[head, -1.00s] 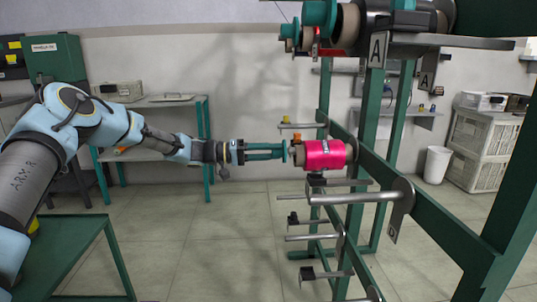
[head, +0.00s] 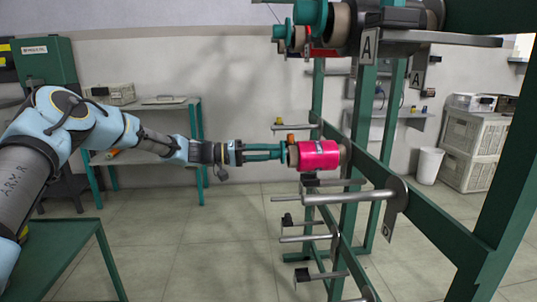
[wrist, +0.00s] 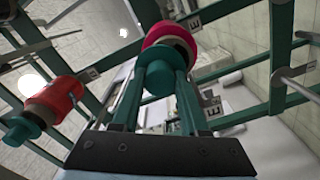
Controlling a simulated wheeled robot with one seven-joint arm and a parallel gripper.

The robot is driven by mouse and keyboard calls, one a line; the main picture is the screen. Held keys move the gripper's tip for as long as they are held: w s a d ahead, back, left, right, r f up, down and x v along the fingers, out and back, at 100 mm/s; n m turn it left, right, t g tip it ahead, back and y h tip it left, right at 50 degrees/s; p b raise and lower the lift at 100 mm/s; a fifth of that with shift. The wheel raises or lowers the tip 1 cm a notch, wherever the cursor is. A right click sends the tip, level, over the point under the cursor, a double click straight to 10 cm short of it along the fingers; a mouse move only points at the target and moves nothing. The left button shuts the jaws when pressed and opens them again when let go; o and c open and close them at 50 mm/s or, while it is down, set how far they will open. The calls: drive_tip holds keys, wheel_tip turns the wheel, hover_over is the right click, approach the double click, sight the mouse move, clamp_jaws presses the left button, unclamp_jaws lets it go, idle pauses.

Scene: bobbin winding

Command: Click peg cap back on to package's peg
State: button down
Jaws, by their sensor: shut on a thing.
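My gripper (head: 282,153) is shut on the teal peg cap, whose rim (head: 284,153) shows at the fingertips in the head view. The pink package (head: 320,155) sits on a peg of the green rack, level with my gripper. The cap is right at the package's near end, by its brown core (head: 294,155); I cannot tell whether it is seated. In the wrist view, the teal cap (wrist: 158,78) is between my two fingers and covers the peg's end. The pink package (wrist: 163,32) shows behind it, with part of its core to the right.
The green rack has several bare metal pegs, including one just below the package (head: 345,197). Another capped package (head: 330,25) hangs above. In the wrist view, a red package (wrist: 55,98) with a teal cap is at left. The floor below my arm is clear.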

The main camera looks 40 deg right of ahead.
drive_tip(key=shift+s+d, duration=0.1)
drive_tip(key=shift+d, duration=0.05)
drive_tip(key=shift+c, duration=1.7)
unclamp_jaws()
drive_tip(key=b+v, duration=0.1)
drive_tip(key=v, duration=0.9)
drive_tip(key=shift+w+a+b, duration=0.25)
drive_tip(key=shift+a+b, duration=0.05)
